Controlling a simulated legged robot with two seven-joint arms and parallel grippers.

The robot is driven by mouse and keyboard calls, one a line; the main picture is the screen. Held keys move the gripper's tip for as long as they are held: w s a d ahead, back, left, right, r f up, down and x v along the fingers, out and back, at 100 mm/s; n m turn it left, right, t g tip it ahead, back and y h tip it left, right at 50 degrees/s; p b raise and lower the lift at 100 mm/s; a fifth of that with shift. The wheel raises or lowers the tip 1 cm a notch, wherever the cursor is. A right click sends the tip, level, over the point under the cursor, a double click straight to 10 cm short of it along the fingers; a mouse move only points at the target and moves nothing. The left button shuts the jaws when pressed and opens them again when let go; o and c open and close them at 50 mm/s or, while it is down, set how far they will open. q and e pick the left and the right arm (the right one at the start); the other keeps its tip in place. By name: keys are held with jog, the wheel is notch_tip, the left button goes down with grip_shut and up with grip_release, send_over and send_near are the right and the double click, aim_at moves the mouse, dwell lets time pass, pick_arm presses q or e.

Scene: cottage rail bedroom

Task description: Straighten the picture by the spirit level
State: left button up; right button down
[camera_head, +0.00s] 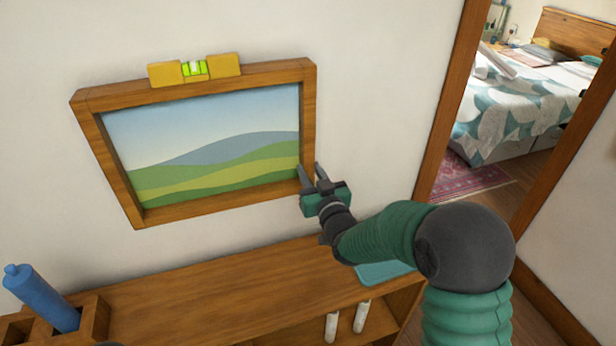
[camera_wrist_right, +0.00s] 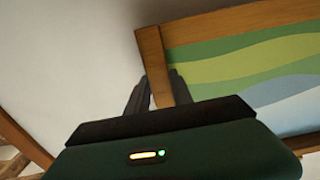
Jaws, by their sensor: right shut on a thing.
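The picture (camera_head: 215,140) hangs on the white wall, a green hill landscape in a brown wooden frame (camera_head: 118,172). In the head view its right side appears higher than its left. A yellow spirit level (camera_head: 225,66) with a green vial (camera_head: 195,69) rests on the frame's top edge; the bubble's exact position is too small to tell. My right gripper (camera_head: 311,173) is shut on the frame's right side near the lower corner. In the right wrist view the frame's wooden bar (camera_wrist_right: 152,50) runs between the fingers (camera_wrist_right: 158,92). My left gripper is not in view.
A wooden shelf unit (camera_head: 225,278) stands below the picture. A blue bottle (camera_head: 42,297) leans in a wooden holder (camera_head: 95,320) at its left. A teal item (camera_head: 383,273) lies near its right end. A doorway on the right opens to a bed (camera_head: 515,110).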

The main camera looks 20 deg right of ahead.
jog(key=c, duration=1.4)
grip_release()
jog(key=shift+f, duration=0.1)
jog(key=shift+o, duration=1.4)
jog(key=shift+w, duration=0.15)
jog(key=shift+d, duration=0.1)
jog(key=s+b, duration=1.3)
jog(key=s, duration=0.3)
jog(key=shift+s+d, duration=0.25)
jog(key=shift+s, duration=0.15)
jog(key=shift+w+f, duration=0.1)
